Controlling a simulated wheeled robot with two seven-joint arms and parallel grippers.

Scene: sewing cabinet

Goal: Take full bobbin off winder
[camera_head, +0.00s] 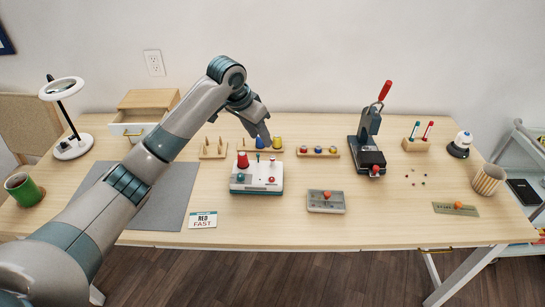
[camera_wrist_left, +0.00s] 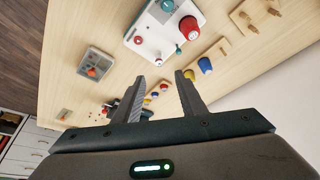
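The winder is a white box (camera_head: 256,187) with a red cone of thread (camera_head: 243,160), a teal post and small red and teal knobs on top. It also shows at the top of the left wrist view (camera_wrist_left: 150,37). I cannot tell for sure which small part on it is the bobbin. My left gripper (camera_head: 264,141) hangs above and behind the winder, near the blue and yellow spools. In the left wrist view its fingers (camera_wrist_left: 160,80) are apart with nothing between them. My right gripper is not in view.
Blue and yellow spools (camera_head: 277,143) stand on a rack behind the winder. A rack of small colored pieces (camera_head: 318,151) and a press with a red handle (camera_head: 370,150) are to the right. A grey box (camera_head: 326,202) and a "RED FAST" card (camera_head: 203,219) lie in front.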

